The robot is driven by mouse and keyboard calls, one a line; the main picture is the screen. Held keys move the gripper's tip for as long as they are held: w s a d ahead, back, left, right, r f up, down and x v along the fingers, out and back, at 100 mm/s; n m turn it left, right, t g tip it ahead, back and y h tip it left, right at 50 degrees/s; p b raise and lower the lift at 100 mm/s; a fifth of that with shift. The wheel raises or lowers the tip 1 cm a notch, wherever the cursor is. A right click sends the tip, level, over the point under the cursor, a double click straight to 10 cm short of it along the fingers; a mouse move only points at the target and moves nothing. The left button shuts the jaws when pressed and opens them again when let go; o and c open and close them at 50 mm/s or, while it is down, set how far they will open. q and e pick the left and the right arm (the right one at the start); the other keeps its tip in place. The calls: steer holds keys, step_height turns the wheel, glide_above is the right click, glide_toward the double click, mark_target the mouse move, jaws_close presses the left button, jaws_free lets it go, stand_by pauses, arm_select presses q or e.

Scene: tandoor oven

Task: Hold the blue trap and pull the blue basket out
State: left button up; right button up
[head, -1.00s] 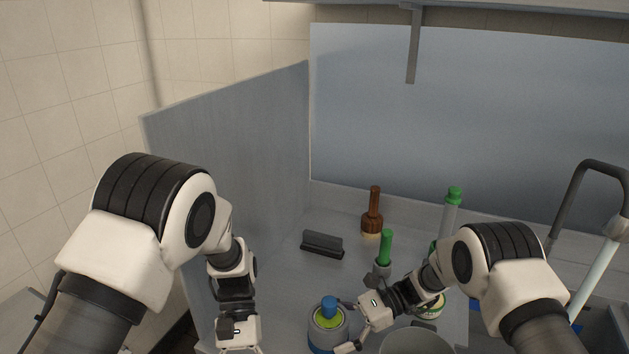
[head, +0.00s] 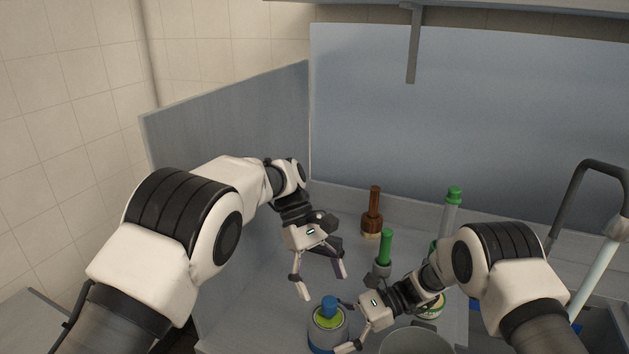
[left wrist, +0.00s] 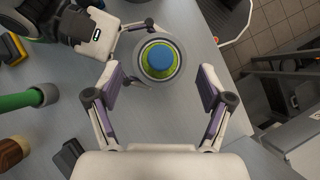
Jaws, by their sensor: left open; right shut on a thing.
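The blue trap (head: 328,341) is a grey, round holder with a blue band, upright on the grey counter. The blue basket's round blue top (head: 328,302) sticks up from its middle, ringed in lime green; the rest is hidden inside. Both show in the left wrist view, the blue top (left wrist: 160,58) inside the trap's grey rim (left wrist: 184,74). My right gripper (head: 347,326) is shut on the trap from the right side. My left gripper (head: 323,287) is open and empty above the blue top, pointing down. In the left wrist view its fingers (left wrist: 158,93) are apart, short of the top.
A grey bowl (head: 415,343) stands close right of the trap. Behind are a green-handled brush (head: 386,248), a brown brush (head: 372,212) and a green-capped bottle (head: 452,210). A grey panel (head: 240,125) borders the counter at left. A faucet (head: 590,260) stands far right.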

mark_target(330, 300)
arm_select(q)
steer(key=shift+x, duration=2.35)
steer(key=c, duration=1)
steer(key=shift+c, duration=1)
steer(key=shift+c, duration=0.8)
steer(key=shift+o, duration=0.4)
jaws_close()
steer(key=shift+r, duration=0.25)
